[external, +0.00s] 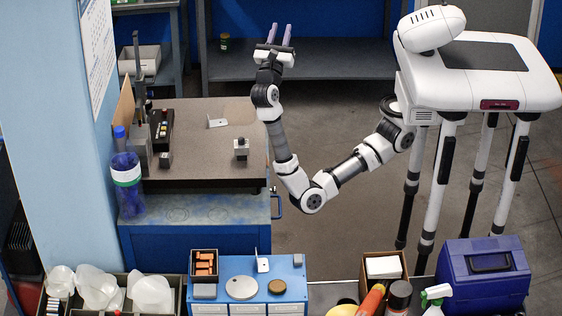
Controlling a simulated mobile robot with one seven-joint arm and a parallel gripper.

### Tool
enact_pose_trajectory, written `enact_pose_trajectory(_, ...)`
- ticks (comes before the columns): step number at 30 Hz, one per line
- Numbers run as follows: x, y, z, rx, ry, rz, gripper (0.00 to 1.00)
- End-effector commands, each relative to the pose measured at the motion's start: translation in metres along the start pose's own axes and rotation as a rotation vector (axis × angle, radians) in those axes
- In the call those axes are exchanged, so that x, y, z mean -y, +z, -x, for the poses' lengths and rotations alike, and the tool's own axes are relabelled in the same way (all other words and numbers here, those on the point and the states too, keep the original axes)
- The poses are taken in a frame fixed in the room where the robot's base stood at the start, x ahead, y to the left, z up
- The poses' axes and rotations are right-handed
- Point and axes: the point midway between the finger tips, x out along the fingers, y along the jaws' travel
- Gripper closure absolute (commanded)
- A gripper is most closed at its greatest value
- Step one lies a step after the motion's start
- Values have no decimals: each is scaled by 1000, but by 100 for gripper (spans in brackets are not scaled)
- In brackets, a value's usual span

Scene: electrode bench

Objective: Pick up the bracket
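A small, pale, L-shaped bracket (216,122) sits on the brown top of the workbench (205,160), towards its far side. One of its faces stands up and shows a dark hole. My gripper (280,31) is raised, up and to the right of the bracket in the picture. Its two pale purple fingers point up and stand apart, with nothing visible between them. It is well clear of the bracket.
A grey block (241,148) stands near the bench's right edge. A dark control box (160,130) and a blue-capped bottle (126,175) are at the left. The blue drawer unit (225,266) holds several small parts. The bench's middle is clear.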

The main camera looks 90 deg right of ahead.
Motion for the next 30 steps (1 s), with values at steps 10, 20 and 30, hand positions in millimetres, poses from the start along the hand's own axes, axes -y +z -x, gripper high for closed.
enact_pose_trajectory(10, -177, -134, -25, -943, 219, -36, 72)
enact_pose_trajectory(20, -225, -106, 128, -1823, 481, 129, 72)
enact_pose_trajectory(30, -212, -85, 176, -2009, 564, 231, 72)
